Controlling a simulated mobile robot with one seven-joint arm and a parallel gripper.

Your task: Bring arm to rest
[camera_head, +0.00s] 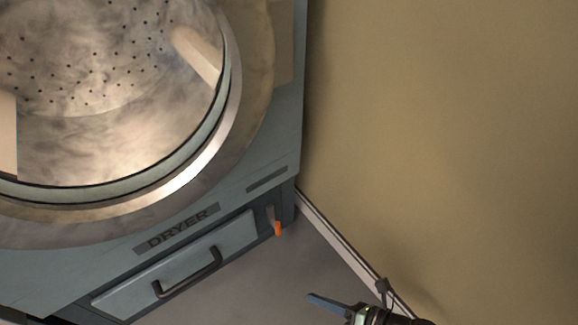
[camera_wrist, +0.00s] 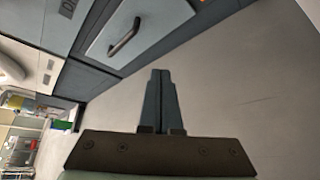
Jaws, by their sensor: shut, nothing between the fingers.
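My gripper (camera_head: 326,302) shows at the bottom of the head view, low over the floor and in front of the wall, to the right of the dryer. In the wrist view my gripper (camera_wrist: 160,74) has its two fingers together, with nothing between them. The fingers point over bare floor, apart from the dryer's drawer. Most of my arm is outside the head view.
A blue-grey dryer (camera_head: 240,196) with an open round drum fills the left. Its lower drawer (camera_head: 180,268) has a dark handle, with an orange-tipped lever (camera_head: 277,228) beside it. A tan wall (camera_head: 440,130) stands at right. Grey floor (camera_wrist: 240,80) is clear.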

